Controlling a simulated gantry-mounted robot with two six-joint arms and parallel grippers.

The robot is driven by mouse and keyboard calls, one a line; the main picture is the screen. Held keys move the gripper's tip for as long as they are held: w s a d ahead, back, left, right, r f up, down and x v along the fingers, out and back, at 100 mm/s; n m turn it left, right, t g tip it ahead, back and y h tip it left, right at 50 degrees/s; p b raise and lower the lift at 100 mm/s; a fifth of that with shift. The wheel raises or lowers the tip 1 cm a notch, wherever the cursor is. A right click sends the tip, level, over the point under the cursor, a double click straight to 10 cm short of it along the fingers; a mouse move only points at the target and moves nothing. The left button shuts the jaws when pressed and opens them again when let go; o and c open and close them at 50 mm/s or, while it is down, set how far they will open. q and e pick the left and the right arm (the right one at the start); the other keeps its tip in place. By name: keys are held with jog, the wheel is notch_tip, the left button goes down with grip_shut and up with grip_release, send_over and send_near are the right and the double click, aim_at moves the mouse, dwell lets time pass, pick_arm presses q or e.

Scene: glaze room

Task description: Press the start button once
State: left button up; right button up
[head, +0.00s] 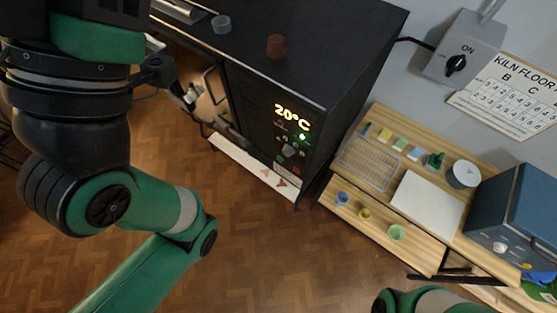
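The black kiln (335,75) stands at the top middle. Its front panel has a lit display (290,113) reading 20°C. Below it are a small glowing green spot (302,136), a round knob (288,151) and a small red spot (296,169); their labels are too small to read, so I cannot tell which is the start button. My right gripper is out of view; only part of that arm shows at the bottom.
A wall switch box (465,47) marked ON is at the upper right. A wooden bench (385,195) holds a wire rack (367,163), a white board (427,204) and small cups. A blue box (515,215) stands at the right. Small pots sit on the kiln top.

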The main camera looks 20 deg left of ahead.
pick_arm(q)
grip_shut()
dwell(1.2)
